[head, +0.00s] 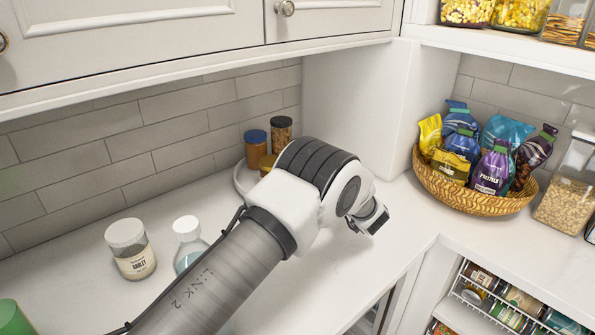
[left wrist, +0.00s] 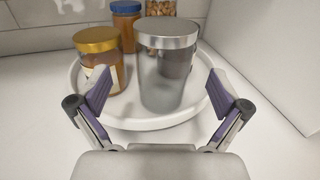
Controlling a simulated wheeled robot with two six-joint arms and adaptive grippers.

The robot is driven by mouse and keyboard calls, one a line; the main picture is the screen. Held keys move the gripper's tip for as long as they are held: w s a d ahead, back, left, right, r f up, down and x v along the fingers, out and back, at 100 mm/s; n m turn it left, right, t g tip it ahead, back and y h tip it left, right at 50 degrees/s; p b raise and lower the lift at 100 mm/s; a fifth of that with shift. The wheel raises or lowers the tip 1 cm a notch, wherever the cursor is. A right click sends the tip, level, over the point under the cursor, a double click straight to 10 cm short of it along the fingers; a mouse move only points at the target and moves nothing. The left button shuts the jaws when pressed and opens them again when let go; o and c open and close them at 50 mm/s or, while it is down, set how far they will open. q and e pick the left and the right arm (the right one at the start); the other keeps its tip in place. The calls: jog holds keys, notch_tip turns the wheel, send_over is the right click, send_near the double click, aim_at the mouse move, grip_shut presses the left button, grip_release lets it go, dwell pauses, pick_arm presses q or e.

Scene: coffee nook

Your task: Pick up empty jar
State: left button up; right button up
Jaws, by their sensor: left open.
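The empty jar (left wrist: 163,72) is clear with a silver lid. It stands upright on a round white tray (left wrist: 140,124) in the left wrist view. My left gripper (left wrist: 162,90) is open, with one finger on each side of the jar's near side; I cannot tell whether either finger touches it. In the head view my left arm comes in from the left and hides the jar; only an edge of the white tray (head: 237,180) shows there. My right gripper is in neither view.
Beside the jar on the tray are a gold-lidded jar (left wrist: 98,60), a blue-lidded jar (left wrist: 126,20) and a jar of nuts (left wrist: 160,8). A barley jar (head: 131,249) and a white-capped bottle (head: 188,240) stand left. A snack basket (head: 470,200) sits right.

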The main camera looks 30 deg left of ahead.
pick_arm(q)
jog(key=f+b, duration=0.4)
jog(key=f, duration=0.1)
jog(key=shift+s+d+b, duration=0.1)
jog(key=shift+d+b, duration=0.2)
jog(key=shift+b, duration=0.1)
jog(key=shift+a+f, duration=0.15)
jog(key=shift+f, duration=0.2)
jog(key=w+a, duration=0.1)
jog(key=w+a+r+p, duration=0.1)
jog(key=a, duration=0.1)
jog(key=w+a+p, duration=0.1)
jog(key=shift+w+a+r, duration=0.15)
jog(key=shift+w+r, duration=0.05)
jog(key=shift+r, duration=0.15)
jog(key=x, duration=0.2)
jog(key=shift+w+a+f, duration=0.15)
jog(key=shift+w+f, duration=0.05)
jog(key=shift+f, duration=0.05)
jog(key=shift+s, duration=0.1)
jog(key=c, duration=1.2)
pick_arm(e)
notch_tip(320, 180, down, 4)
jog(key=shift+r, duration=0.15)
